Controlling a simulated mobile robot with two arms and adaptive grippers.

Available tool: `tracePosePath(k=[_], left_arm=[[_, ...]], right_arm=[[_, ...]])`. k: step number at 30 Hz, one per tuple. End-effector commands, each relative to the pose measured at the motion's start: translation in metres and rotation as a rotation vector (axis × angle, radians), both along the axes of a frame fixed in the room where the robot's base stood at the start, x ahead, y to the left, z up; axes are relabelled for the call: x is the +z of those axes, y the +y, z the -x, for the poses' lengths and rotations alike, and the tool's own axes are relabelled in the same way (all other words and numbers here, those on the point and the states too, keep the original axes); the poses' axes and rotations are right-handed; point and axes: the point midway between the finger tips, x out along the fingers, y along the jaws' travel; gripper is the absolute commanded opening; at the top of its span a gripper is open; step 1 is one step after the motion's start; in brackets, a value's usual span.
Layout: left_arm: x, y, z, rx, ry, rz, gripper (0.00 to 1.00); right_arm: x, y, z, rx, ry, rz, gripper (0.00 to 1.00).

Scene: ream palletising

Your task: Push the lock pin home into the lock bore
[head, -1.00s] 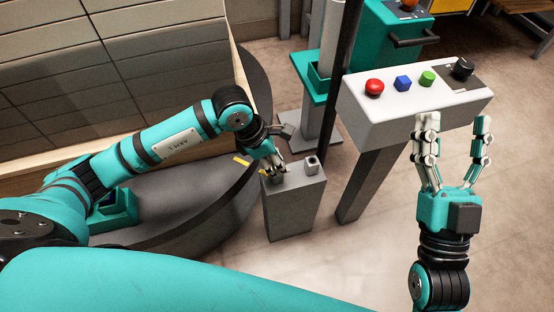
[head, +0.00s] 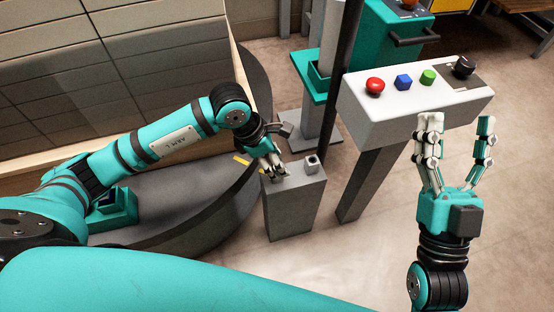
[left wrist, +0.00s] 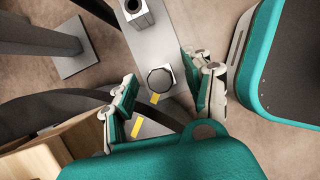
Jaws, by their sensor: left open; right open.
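How deep the pin sits cannot be told. My left gripper (left wrist: 166,92) is open, with one finger on each side of the pin in that view; no contact is visible. In the head view, my left gripper (head: 279,174) is low over the grey pedestal (head: 293,208) and hides the pin. My right gripper (head: 458,128) is open and empty, in front of the button console.
A small block with an empty hole (head: 311,163) stands on the pedestal, right of my left gripper; it also shows in the left wrist view (left wrist: 135,9). A dark round platform (head: 190,218) is at left. The button console (head: 413,113) and a dark post (head: 344,70) stand right.

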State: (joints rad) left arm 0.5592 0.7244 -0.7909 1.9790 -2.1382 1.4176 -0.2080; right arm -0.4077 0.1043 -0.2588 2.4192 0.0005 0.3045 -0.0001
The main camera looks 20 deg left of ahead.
Motion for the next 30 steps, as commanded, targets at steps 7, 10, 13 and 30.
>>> tracePosePath(k=[7,10,13,30], left_arm=[[0.046,0.018,0.007,0.001,-0.007,-0.002,0.52],[0.065,0.025,0.01,0.001,-0.007,-0.002,0.52],[0.082,0.031,0.014,0.0,-0.005,-0.002,0.52],[0.104,0.039,0.019,-0.001,-0.001,-0.001,0.52]], right_arm=[[0.001,0.0,0.0,-0.001,-0.001,0.001,0.61],[0.001,0.0,0.0,-0.001,-0.001,0.001,0.61],[0.001,-0.001,0.0,-0.002,-0.002,0.002,0.61],[0.001,-0.001,-0.001,-0.002,-0.003,0.002,0.61]])
